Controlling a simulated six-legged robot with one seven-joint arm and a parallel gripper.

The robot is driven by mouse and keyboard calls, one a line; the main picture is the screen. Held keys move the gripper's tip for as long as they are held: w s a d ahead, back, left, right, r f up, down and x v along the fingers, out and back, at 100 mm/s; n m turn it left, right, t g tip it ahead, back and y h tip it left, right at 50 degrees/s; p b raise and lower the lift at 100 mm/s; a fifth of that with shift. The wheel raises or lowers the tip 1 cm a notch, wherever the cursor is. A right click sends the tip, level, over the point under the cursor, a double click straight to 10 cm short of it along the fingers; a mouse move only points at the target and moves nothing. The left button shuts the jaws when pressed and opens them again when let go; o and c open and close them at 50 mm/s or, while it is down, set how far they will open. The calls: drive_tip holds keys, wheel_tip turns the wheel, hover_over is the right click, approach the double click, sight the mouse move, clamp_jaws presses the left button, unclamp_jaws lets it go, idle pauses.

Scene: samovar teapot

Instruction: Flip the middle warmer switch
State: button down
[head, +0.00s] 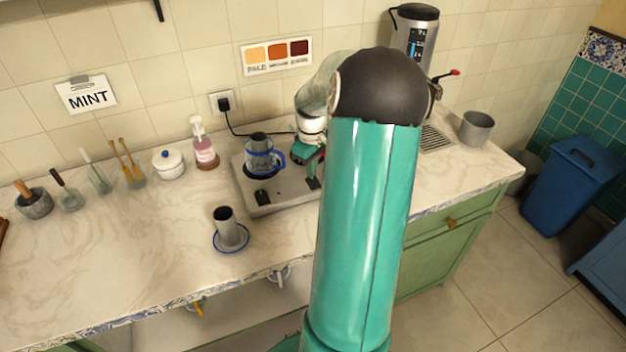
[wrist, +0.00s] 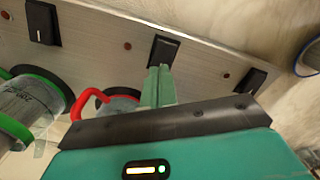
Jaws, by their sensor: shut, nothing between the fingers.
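The warmer is a metal panel (wrist: 100,40) with a row of three black switches. The middle switch (wrist: 164,49) is in the centre of the wrist view. Another switch (wrist: 42,22) is at the left and one (wrist: 250,81) at the right. My gripper (wrist: 159,76) is shut and empty, its green fingertips right at the near edge of the middle switch. I cannot tell whether they touch it. In the head view the warmer (head: 285,202) sits on the counter, its right part hidden by my arm.
Glass pots stand on the warmer: one with a blue handle (head: 262,162), one with a red handle (wrist: 92,98) and one with green trim (wrist: 62,82). A blue-rimmed saucer (head: 231,248) with a metal cup (head: 227,225) stands at the front left.

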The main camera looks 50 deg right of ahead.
drive_tip(key=shift+f, duration=0.5)
idle(0.3)
drive_tip(key=shift+r, duration=3.55)
